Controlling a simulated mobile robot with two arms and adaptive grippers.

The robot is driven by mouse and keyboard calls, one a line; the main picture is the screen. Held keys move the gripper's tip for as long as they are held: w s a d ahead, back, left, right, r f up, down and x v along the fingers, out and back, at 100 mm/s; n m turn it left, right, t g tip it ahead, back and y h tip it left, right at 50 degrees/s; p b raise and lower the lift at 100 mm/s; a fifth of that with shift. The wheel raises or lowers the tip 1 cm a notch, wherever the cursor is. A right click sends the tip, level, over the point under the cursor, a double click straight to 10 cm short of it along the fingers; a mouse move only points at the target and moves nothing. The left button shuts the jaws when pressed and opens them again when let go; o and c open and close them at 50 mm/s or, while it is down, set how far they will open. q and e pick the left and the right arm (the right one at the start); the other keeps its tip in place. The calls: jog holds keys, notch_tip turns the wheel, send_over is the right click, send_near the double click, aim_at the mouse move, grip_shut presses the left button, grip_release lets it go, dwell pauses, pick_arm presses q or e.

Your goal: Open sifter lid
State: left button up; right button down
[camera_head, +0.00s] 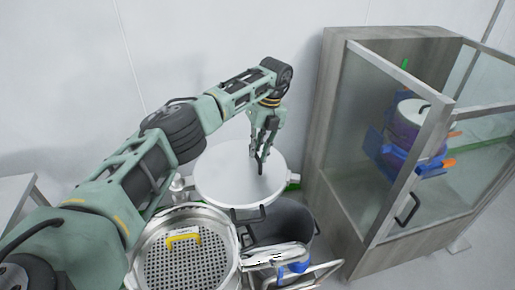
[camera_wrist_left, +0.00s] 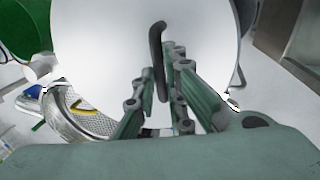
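The sifter lid (camera_head: 222,178) is a white round disc, lying about level in the head view. It fills much of the left wrist view (camera_wrist_left: 100,45). Its black bar handle (camera_wrist_left: 157,60) stands up from the white surface. My left gripper (camera_head: 262,150) points down at the lid from above. In the left wrist view, its fingers (camera_wrist_left: 158,80) are on both sides of the handle, close to it. I cannot tell whether they press on it. The fingers partly hide the handle in the head view. My right gripper is in neither view.
A perforated metal sieve (camera_head: 185,262) with a yellow handle (camera_head: 183,239) sits in front of the lid. A dark grey vessel (camera_head: 285,222) stands right of it. A glass-doored cabinet (camera_head: 335,150) at the right holds a pot (camera_head: 405,130) in a blue holder. A wall is behind.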

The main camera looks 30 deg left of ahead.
pick_arm(q)
jog(key=o, duration=0.4)
jog(key=shift+r, duration=0.1)
jog(key=r, duration=0.4)
jog(key=w+d+r, duration=0.1)
jog(key=r, duration=0.6)
jog(key=shift+w+d+r, duration=0.25)
jog(key=shift+w+r, duration=0.1)
